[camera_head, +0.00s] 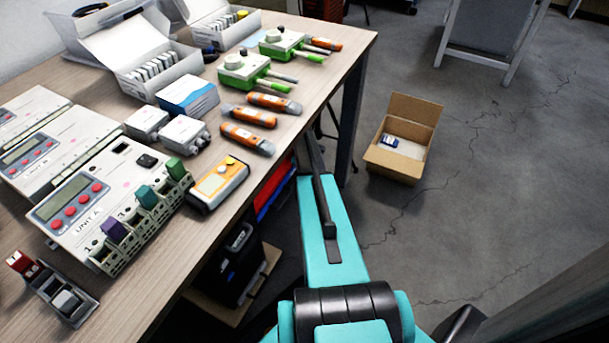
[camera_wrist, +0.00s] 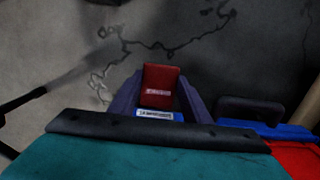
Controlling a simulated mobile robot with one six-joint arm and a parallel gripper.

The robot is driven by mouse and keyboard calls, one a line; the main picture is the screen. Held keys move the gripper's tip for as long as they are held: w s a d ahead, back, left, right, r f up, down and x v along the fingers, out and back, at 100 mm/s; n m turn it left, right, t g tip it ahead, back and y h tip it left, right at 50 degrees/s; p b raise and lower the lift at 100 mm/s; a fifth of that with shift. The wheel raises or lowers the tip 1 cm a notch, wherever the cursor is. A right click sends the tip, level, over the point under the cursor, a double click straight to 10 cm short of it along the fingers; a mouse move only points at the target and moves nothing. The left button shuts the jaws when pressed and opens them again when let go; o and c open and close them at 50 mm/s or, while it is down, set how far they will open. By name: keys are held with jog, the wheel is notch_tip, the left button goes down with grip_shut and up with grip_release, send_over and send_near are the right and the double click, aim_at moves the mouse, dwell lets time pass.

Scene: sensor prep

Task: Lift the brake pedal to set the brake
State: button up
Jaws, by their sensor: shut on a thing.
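A red block with pale lettering, the likely brake pedal (camera_wrist: 158,82), shows in the middle of the wrist view. A blue-and-white label (camera_wrist: 166,115) sits just below it, its text too small to read. My gripper (camera_wrist: 160,92) has its dark fingers on the left and right sides of the red block and is shut on it. How far the pedal is raised cannot be told. In the head view my teal arm reaches down beside the table, and the gripper and pedal are hidden.
The table (camera_head: 150,305) carries meter units, orange tools and white boxes along my arm's left. Below are a black case (camera_head: 235,262) and red and blue items (camera_head: 272,190). An open cardboard box (camera_head: 395,165) stands on the cracked floor at right, with clear floor around it.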

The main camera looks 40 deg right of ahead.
jog(key=o, duration=1.3)
jog(key=shift+w+a, duration=0.15)
jog(key=shift+a, duration=0.1)
jog(key=shift+o, duration=1)
jog(key=shift+d, duration=0.15)
notch_tip(320, 180, up, 14)
jog(key=p, duration=0.3)
jog(key=shift+w+f+p, duration=0.15)
jog(key=shift+p, duration=0.15)
